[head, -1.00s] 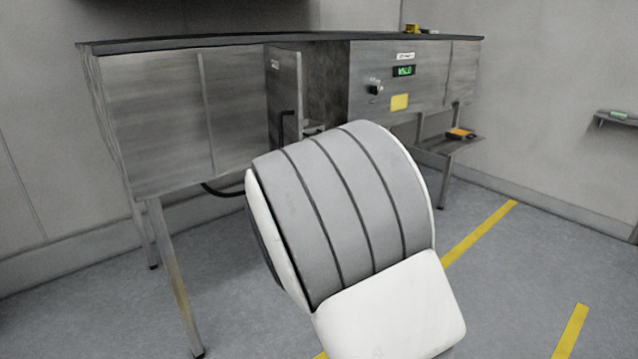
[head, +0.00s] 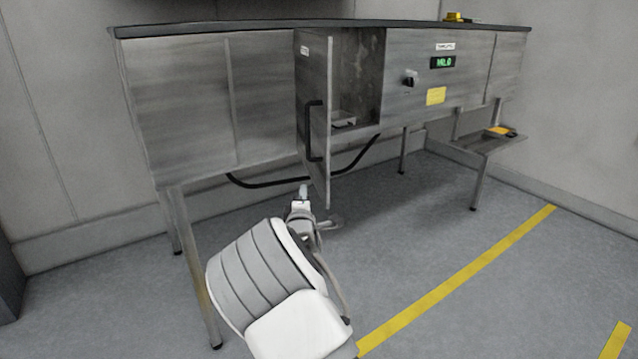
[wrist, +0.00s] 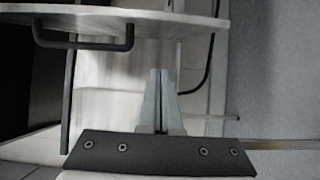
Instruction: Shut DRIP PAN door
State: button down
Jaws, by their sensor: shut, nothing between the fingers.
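The DRIP PAN door (head: 316,75) stands open, swung out from the metal cabinet, with a small label near its top whose text is too small to read. Its black bar handle (head: 312,130) is on the door's left face. My gripper (head: 303,189) is low in front of the cabinet, just left of the door's lower part. In the wrist view, the fingers of my gripper (wrist: 160,76) are together and empty. The door (wrist: 150,20) crosses the top of that view with its handle (wrist: 85,42), beyond the fingertips. I cannot tell whether they touch.
The open compartment (head: 358,75) shows a metal piece inside. A panel with a knob (head: 410,78) and green display (head: 443,62) is to its right. A black hose (head: 260,184) hangs underneath. A cabinet leg (head: 190,260) stands near my arm. Floor to the right is clear.

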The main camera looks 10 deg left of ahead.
jog(key=w+d+p, duration=0.1)
jog(key=w+d, duration=0.1)
jog(key=w, duration=0.4)
jog(key=shift+w+d, duration=0.25)
